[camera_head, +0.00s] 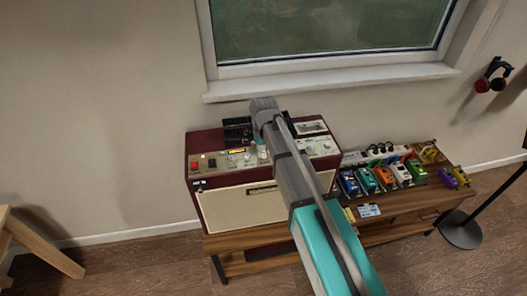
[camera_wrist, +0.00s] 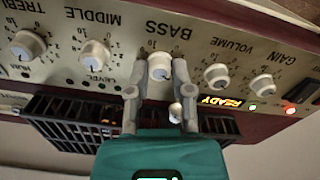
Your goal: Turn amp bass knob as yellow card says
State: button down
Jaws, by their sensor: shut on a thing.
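The amp (camera_head: 207,205) is a dark red box with a cream front and a control panel on top. In the wrist view, its bass knob (camera_wrist: 160,67) is white, below the upside-down word BASS. My gripper (camera_wrist: 160,64) has one grey finger on each side of this knob and is shut on it. In the head view my arm hides the gripper and the knob. A small yellow card (camera_head: 349,214) lies on the wooden bench, right of my arm; its writing is too small to read.
The volume knob (camera_wrist: 217,76) and middle knob (camera_wrist: 95,54) flank the bass knob. A lit display (camera_wrist: 219,102) reads READY. A black grille (camera_wrist: 70,122) runs along the panel. Coloured pedals (camera_head: 384,176) stand on the bench (camera_head: 400,206), near a white-blue card (camera_head: 369,210).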

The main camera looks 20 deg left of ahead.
jog(key=c, duration=0.5)
grip_release()
jog(key=shift+m, duration=0.4)
